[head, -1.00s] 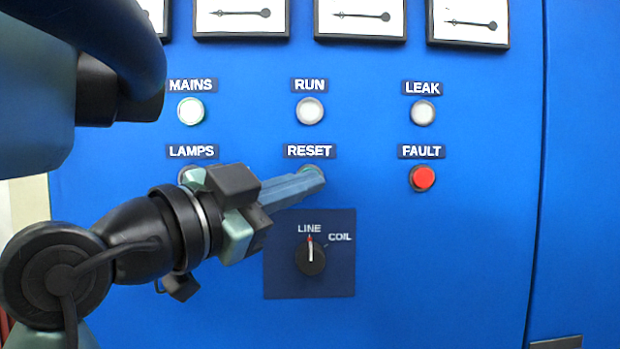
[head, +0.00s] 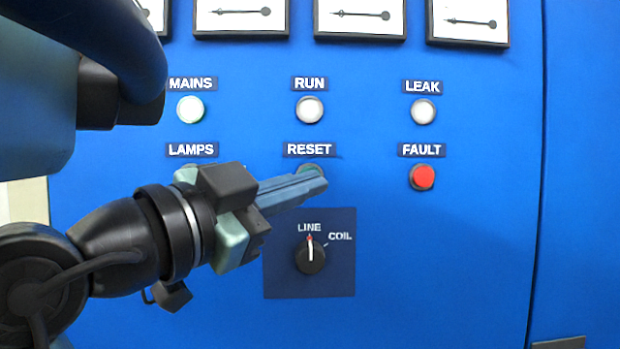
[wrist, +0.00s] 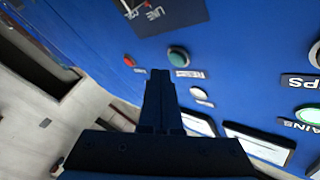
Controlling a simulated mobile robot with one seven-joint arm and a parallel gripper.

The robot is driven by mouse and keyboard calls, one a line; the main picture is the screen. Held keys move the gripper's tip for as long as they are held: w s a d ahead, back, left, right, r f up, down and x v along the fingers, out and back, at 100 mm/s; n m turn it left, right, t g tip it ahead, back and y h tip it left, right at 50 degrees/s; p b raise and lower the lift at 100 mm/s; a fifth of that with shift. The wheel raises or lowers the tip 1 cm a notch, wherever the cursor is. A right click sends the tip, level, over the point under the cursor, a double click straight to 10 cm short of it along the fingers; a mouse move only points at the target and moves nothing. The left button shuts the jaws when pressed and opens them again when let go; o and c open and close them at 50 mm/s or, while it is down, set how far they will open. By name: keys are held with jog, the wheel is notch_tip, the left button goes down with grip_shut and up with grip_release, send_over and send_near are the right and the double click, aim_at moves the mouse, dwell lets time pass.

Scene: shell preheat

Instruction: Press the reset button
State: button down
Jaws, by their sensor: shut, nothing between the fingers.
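The green reset button (head: 309,167) sits under the RESET label (head: 310,149) on the blue panel. In the head view my gripper's fingers cover its lower part. My gripper (head: 323,182) is shut and empty, its tips just in front of and slightly below the button. In the wrist view the whole button (wrist: 178,56) shows beyond and to the right of the fingertips (wrist: 160,73). The tips look apart from it there.
The red FAULT button (head: 422,177) is to the right. The LINE/COIL knob (head: 310,255) below points to LINE. The MAINS lamp (head: 190,109) glows pale green; RUN (head: 310,110) and LEAK (head: 423,111) lamps are whitish.

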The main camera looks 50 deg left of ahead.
jog(key=s+d, duration=0.3)
jog(key=shift+d+b, duration=0.2)
jog(key=shift+b, duration=0.1)
jog(key=shift+w, duration=0.1)
dwell(0.7)
jog(key=w+d+r+n+t+h, duration=0.1)
jog(key=w+d+n+t, duration=0.15)
jog(key=d, duration=0.65)
jog(key=w+d+r+n+t, duration=0.1)
jog(key=w+d+n+t, duration=0.2)
jog(key=d, duration=0.6)
jog(key=s+d+n+t, duration=0.1)
jog(key=s+d+t, duration=0.1)
jog(key=d, duration=0.6)
jog(key=shift+s+r, duration=0.45)
jog(key=shift+s, duration=0.15)
